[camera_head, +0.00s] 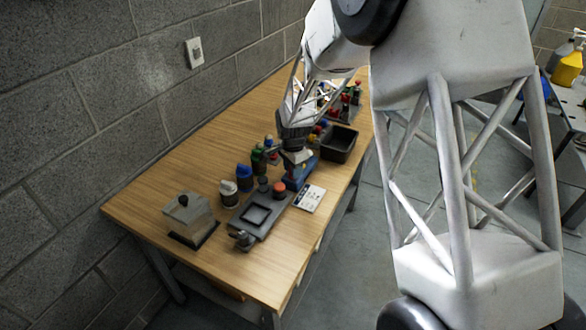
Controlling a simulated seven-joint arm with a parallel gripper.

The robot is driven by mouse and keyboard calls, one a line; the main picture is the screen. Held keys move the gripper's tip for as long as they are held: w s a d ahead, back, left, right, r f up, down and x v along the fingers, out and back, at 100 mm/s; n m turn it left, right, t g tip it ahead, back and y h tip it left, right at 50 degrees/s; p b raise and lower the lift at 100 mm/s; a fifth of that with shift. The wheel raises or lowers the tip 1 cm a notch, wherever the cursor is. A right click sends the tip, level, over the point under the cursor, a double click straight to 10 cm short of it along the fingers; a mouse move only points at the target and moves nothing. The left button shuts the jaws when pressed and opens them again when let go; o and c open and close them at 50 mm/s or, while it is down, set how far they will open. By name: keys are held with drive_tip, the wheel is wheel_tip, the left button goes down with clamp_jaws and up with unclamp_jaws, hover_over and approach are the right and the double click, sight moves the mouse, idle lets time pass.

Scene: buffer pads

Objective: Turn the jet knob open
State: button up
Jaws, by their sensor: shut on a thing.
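My gripper (293,160) is at the middle of the wooden table, reaching down over a blue-based device (302,174). Its jaws are small and dark in this view. It is shut on what looks like the jet knob at that device, but the knob is mostly hidden by the gripper, and I cannot tell how far it is turned. A grey plate-like fixture (246,232) with a dark square opening and a red-topped knob (279,188) lies just in front of the gripper.
The table (150,205) stands along a block wall. A grey box with a black knob (191,218) is at the near left. Blue (244,177), white (228,192) and green (258,158) bottles stand left of my gripper. A dark bin (339,142) and a white card (309,198) are to the right.

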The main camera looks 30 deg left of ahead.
drive_tip(key=shift+d+n, duration=0.1)
drive_tip(key=shift+n, duration=0.6)
idle(0.6)
drive_tip(key=shift+n, duration=1.5)
drive_tip(key=n, duration=0.4)
drive_tip(key=shift+n, duration=0.4)
drive_tip(key=n, duration=0.4)
drive_tip(key=shift+n, duration=2.5)
drive_tip(key=o, duration=0.9)
